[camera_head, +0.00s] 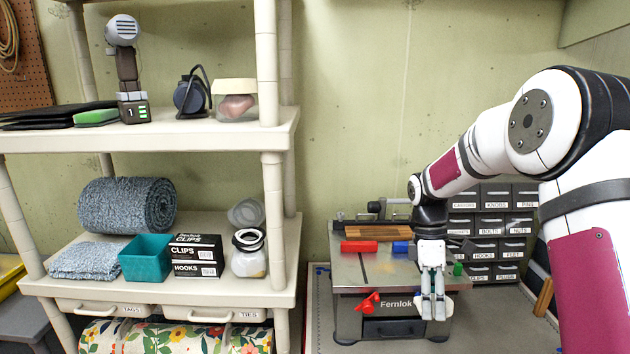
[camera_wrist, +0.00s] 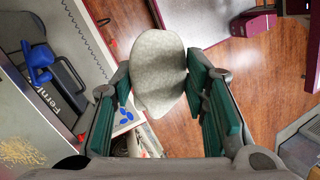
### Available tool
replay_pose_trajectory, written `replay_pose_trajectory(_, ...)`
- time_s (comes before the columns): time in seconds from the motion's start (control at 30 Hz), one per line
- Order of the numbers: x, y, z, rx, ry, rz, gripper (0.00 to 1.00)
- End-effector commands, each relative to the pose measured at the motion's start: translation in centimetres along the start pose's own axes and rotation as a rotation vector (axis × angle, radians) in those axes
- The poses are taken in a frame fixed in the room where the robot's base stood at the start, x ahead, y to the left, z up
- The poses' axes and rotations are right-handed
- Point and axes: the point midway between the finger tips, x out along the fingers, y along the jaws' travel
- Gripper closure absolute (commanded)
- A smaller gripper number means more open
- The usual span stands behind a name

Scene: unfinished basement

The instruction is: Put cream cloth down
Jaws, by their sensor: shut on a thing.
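A cream, speckled, rounded piece that I take to be the cream cloth (camera_wrist: 158,72) sits between the green-padded fingers of my gripper (camera_wrist: 160,85) in the wrist view. The fingers touch it on both sides, and it reaches past their tips. In the head view my gripper (camera_head: 434,308) points down in front of the bench machine at the right. The cloth is too small there to tell apart from the fingers.
The Fernlok machine (camera_head: 392,302) stands close behind my gripper, with a red block (camera_head: 358,247) on its top. Labelled drawers (camera_head: 490,225) are behind. A shelf unit (camera_head: 150,138) at left holds a teal bin (camera_head: 146,262), boxes and grey-blue textiles. Wooden floor (camera_wrist: 245,75) shows below.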

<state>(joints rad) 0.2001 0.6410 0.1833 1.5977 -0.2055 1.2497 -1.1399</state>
Motion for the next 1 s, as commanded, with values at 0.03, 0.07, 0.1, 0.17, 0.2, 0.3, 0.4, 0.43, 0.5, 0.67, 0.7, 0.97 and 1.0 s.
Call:
replay_pose_trajectory(0.03,0.3,0.2,-0.4,0.041,0.012,-0.010,0.85)
replay_pose_trajectory(0.07,0.6,0.3,-0.6,0.073,0.021,-0.016,0.85)
replay_pose_trajectory(0.1,0.8,0.5,-1.0,0.113,0.034,-0.025,0.85)
replay_pose_trajectory(0.17,1.2,0.7,-1.6,0.185,0.054,-0.039,0.85)
replay_pose_trajectory(0.2,1.5,0.9,-2.0,0.235,0.068,-0.050,0.85)
replay_pose_trajectory(0.3,2.5,1.6,-3.4,0.406,0.119,-0.084,0.85)
replay_pose_trajectory(0.4,3.6,2.4,-4.9,0.610,0.179,-0.125,0.85)
replay_pose_trajectory(0.43,3.9,2.6,-5.3,0.669,0.195,-0.137,0.85)
replay_pose_trajectory(0.5,4.4,3.1,-6.3,0.801,0.235,-0.162,0.85)
replay_pose_trajectory(0.67,5.4,4.1,-7.8,1.029,0.302,-0.205,0.85)
replay_pose_trajectory(0.7,5.6,4.2,-8.1,1.069,0.313,-0.213,0.85)
replay_pose_trajectory(0.97,6.0,4.7,-8.7,1.166,0.341,-0.231,0.85)
replay_pose_trajectory(1.0,6.0,4.7,-8.7,1.165,0.341,-0.231,0.85)
